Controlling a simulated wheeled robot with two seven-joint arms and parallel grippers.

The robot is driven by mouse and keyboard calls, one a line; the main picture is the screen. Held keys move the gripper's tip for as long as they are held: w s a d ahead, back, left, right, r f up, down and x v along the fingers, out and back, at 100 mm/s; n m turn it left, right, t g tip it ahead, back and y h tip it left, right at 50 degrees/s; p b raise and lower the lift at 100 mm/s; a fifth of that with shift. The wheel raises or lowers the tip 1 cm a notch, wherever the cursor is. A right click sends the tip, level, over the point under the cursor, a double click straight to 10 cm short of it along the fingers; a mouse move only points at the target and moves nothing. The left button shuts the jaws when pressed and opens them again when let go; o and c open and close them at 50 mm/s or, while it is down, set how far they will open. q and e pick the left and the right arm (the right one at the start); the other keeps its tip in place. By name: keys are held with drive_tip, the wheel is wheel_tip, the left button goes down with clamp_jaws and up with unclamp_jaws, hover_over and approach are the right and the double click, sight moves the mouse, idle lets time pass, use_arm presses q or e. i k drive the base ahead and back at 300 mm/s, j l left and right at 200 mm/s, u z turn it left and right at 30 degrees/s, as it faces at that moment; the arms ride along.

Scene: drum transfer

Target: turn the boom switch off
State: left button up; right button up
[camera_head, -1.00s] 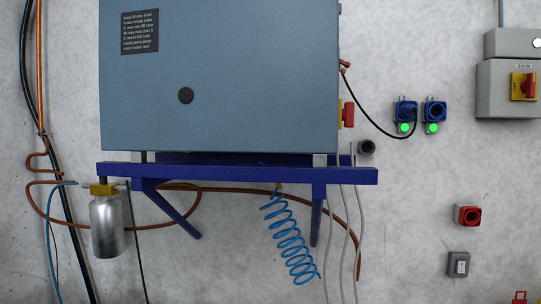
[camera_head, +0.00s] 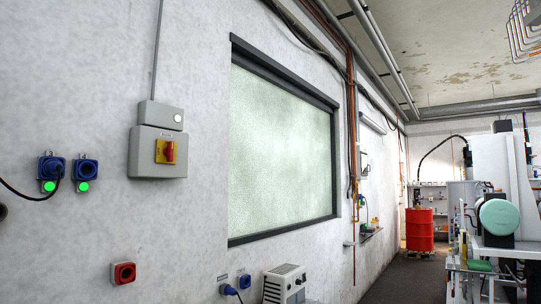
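The boom switch (camera_head: 166,151) is a red rotary handle on a yellow plate, set in a grey box (camera_head: 144,158) on the wall left of centre. Its handle looks upright; its lettering is too small to read in this view. A smaller grey box with a pale round button (camera_head: 178,118) sits directly above it. Neither of my grippers is in view.
Two blue sockets (camera_head: 86,170) with green lights are left of the switch box. A frosted window (camera_head: 282,150) is to the right. A red drum (camera_head: 419,229) and machinery (camera_head: 499,217) stand farther back along the floor.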

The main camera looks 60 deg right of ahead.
sight(168, 151)
drive_tip(key=z, duration=1.25)
drive_tip(key=i+l+u, duration=0.2)
drive_tip(key=i, duration=0.55)
